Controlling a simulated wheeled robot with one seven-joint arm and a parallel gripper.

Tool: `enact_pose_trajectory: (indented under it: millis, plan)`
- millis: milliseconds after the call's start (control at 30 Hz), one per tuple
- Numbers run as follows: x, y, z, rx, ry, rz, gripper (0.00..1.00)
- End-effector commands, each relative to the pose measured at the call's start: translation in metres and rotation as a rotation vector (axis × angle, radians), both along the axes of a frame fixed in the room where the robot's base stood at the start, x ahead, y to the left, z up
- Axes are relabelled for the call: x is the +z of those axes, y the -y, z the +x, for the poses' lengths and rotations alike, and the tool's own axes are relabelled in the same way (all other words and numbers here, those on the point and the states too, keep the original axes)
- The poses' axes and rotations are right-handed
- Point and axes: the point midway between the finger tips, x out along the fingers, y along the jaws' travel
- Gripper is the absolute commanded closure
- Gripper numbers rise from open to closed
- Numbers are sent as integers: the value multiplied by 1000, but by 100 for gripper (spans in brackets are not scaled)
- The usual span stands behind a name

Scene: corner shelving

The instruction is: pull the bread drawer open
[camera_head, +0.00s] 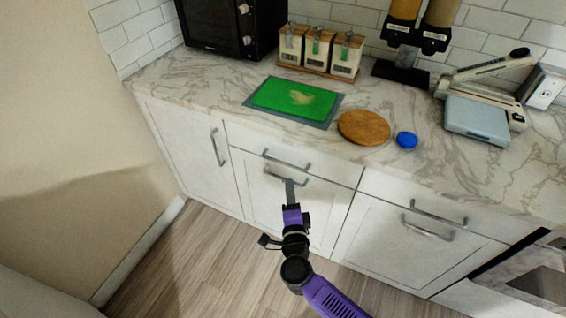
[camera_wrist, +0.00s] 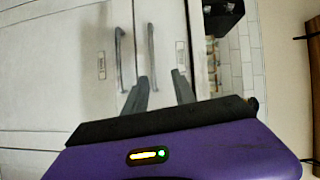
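A white drawer front (camera_head: 325,172) with a curved metal handle (camera_head: 285,160) sits under the counter. A larger white front below it has a second handle (camera_head: 300,182). My gripper (camera_head: 289,183) is in front of these two handles. In the wrist view my gripper (camera_wrist: 159,76) is open, its two fingers apart with no object held between them. The upper handle (camera_wrist: 151,45) runs toward the gap between the fingertips; I cannot tell whether the fingers are around it. The other handle (camera_wrist: 119,50) is left of the fingers. Small labels on the fronts are unreadable. The fronts look closed.
A green cutting board (camera_head: 292,97), a round wooden board (camera_head: 364,128) and a blue lid (camera_head: 406,140) lie on the marble counter. A cabinet door (camera_head: 195,150) is at left, and more handled fronts (camera_head: 400,245) are at right. The wooden floor (camera_head: 185,265) is clear.

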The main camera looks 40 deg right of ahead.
Motion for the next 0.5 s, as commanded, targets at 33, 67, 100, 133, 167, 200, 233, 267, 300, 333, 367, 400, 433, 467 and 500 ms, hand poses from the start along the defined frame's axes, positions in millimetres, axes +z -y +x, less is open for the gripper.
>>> enact_pose_trajectory:
  millis: [33,67,100,133,167,200,233,267,300,333,367,400,433,467,500]
  plan:
    - [1,4,16,-31,18,53,68]
    - [-1,6,22,-49,25,81,68]
    - [-3,8,30,-69,34,115,68]
    - [-5,10,34,-82,37,137,68]
    - [-6,11,38,-93,42,154,68]
    - [-8,12,42,-105,45,174,68]
    - [-8,12,44,-112,47,186,68]
    - [-9,13,46,-117,49,195,68]
    - [-10,14,48,-122,49,203,68]
    - [-11,15,50,-125,51,206,68]
    - [-12,17,52,-127,51,208,68]
    - [-12,20,55,-128,53,210,68]
    - [-13,23,57,-129,51,210,68]
    - [-15,26,59,-130,51,210,68]
    - [-15,30,63,-129,52,210,68]
